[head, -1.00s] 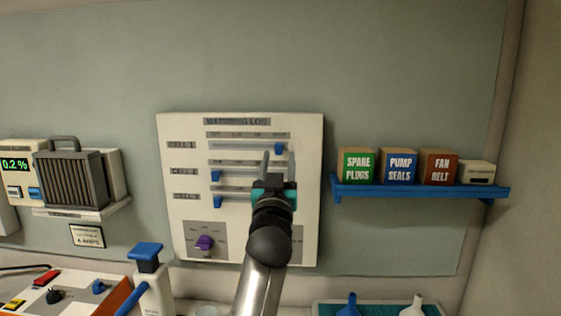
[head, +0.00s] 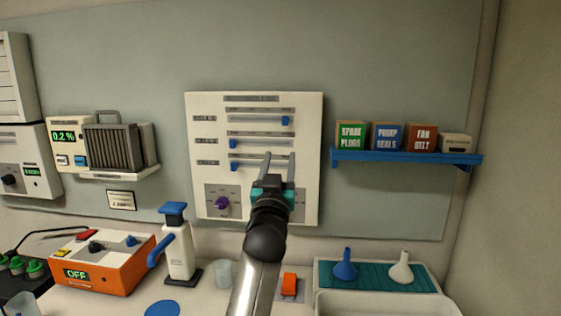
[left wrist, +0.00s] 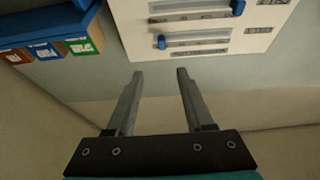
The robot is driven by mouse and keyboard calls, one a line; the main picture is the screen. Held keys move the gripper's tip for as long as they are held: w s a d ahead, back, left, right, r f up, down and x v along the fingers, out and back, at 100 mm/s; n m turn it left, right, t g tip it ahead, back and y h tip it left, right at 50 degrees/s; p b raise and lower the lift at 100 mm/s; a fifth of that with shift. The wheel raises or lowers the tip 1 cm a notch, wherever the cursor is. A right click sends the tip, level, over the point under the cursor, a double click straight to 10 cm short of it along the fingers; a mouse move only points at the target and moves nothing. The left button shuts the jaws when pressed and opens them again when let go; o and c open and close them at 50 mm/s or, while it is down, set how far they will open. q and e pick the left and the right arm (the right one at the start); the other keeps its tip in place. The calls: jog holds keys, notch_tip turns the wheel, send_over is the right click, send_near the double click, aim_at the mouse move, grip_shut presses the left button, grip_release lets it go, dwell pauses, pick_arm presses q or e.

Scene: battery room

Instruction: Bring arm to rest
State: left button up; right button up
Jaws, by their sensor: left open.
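My left gripper (head: 280,170) is open and empty in the head view, its two grey fingers pointing up in front of the lower part of the white slider panel (head: 200,130). In the left wrist view the two fingers (left wrist: 159,74) are spread apart with nothing between them. The panel also shows at the top of that view (left wrist: 130,25), beyond the fingertips. In the head view the panel has three sliders with blue knobs, the top one at the right and the lower two at the left, and a purple dial (head: 221,203). My right gripper is not in view.
A blue shelf (head: 400,156) with small boxes is on the wall at the right. Below stand a white pump bottle (head: 179,252), an orange unit (head: 105,268), a cup (head: 222,273), an orange switch (head: 289,285) and a teal mat (head: 375,272) with two funnels.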

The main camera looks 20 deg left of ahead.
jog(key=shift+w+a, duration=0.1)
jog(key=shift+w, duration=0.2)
